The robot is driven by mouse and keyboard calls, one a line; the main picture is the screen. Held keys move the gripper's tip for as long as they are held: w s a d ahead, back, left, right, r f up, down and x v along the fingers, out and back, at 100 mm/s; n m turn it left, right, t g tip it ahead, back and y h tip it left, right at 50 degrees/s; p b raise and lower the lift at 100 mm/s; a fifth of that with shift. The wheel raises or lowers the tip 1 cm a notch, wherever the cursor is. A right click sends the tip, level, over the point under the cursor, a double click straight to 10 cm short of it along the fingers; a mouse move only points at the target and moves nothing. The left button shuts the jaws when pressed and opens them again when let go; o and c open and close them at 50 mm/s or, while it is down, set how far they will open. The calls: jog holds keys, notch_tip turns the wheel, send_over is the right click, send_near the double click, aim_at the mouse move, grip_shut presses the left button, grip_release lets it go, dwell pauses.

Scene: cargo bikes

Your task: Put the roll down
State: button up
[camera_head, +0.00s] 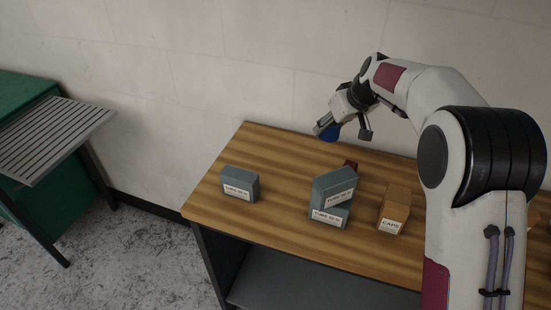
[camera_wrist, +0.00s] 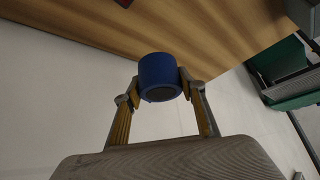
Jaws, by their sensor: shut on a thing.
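A blue roll (camera_wrist: 160,76) is held between the two fingertips of my gripper (camera_wrist: 162,84) in the wrist view. In the head view my gripper (camera_head: 328,128) is above the back edge of the wooden table (camera_head: 285,147), and the blue roll (camera_head: 334,133) shows partly behind the fingers. The roll appears apart from the tabletop. Its far side is hidden.
A grey box (camera_head: 239,184) stands on the left of the table. A cardboard box (camera_head: 394,208) stands to the right. The back left tabletop is clear. A green bench (camera_head: 30,100) stands at left.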

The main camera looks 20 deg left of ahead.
jog(key=s+a+n+g, duration=0.1)
jog(key=s+a, duration=0.3)
jog(key=a, duration=1)
jog(key=shift+a+r+n+y, duration=0.2)
jog(key=shift+r+n+y, duration=0.2)
jog(key=shift+n, duration=0.2)
jog(key=shift+f, duration=0.2)
jog(key=shift+f, duration=2.35)
jog(key=shift+f, duration=2.5)
jog(key=shift+f, duration=0.1)
jog(key=o, duration=1.2)
